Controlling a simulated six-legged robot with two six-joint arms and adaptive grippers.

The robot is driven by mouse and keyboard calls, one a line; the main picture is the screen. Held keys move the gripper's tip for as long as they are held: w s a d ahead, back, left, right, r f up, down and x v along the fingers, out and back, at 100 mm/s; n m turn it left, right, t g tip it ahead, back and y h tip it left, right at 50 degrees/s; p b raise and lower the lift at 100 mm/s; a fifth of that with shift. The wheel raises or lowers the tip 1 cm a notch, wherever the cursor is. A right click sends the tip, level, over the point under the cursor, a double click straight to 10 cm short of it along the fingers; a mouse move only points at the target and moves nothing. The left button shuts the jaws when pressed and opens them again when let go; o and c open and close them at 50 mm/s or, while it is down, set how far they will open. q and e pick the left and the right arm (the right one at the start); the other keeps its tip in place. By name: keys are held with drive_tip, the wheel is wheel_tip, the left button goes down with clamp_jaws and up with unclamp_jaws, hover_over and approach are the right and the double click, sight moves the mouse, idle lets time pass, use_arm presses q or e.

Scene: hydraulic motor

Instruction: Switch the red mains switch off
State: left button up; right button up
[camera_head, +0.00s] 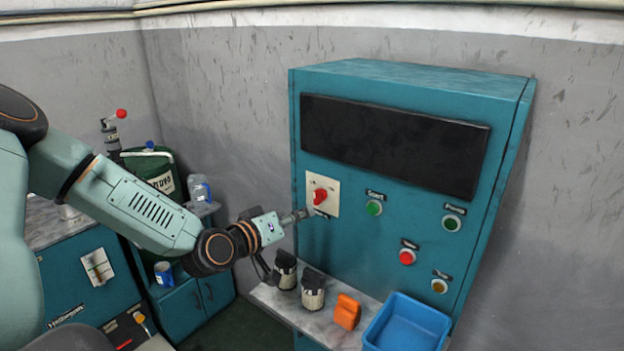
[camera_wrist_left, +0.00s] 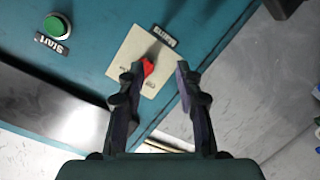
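The red mains switch (camera_head: 320,196) is a red knob on a cream plate (camera_head: 331,187) at the left of the teal cabinet's front. In the left wrist view the red knob (camera_wrist_left: 148,67) shows just by the tip of the left-hand finger, on its cream plate (camera_wrist_left: 134,48). My left gripper (camera_head: 300,214) is just left of and below the switch in the head view. Its two fingers (camera_wrist_left: 160,70) are apart with nothing held between them. I cannot tell whether a finger touches the knob. My right gripper is in neither view.
The teal cabinet (camera_head: 400,230) also has a green Start button (camera_head: 374,208), another green button (camera_head: 451,222), a red button (camera_head: 407,257) and a yellow one (camera_head: 439,286). Below stand two dark-topped items (camera_head: 313,295), an orange item (camera_head: 347,312) and a blue bin (camera_head: 410,325).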

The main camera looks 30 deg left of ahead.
sight(314, 195)
use_arm(q)
drive_tip(key=shift+w+d+r+m+t+h+b, duration=0.1)
drive_tip(key=shift+r+m+t, duration=0.35)
drive_tip(key=shift+m, duration=0.6)
drive_tip(key=shift+d+r+m+t+h+b, duration=0.15)
drive_tip(key=shift+r+m+t, duration=0.25)
drive_tip(key=shift+m, duration=0.7)
drive_tip(key=shift+w+d+r+m+t+h+b, duration=0.1)
drive_tip(key=shift+r+m+t, duration=0.3)
drive_tip(key=shift+m, duration=0.65)
drive_tip(key=w, duration=0.3)
drive_tip(key=shift+w+b, duration=0.2)
drive_tip(key=shift+b, duration=0.15)
drive_tip(key=shift+w+d+r, duration=0.1)
drive_tip(key=shift+w+r, duration=0.05)
drive_tip(key=shift+w, duration=0.55)
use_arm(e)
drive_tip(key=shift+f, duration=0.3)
use_arm(q)
clamp_jaws()
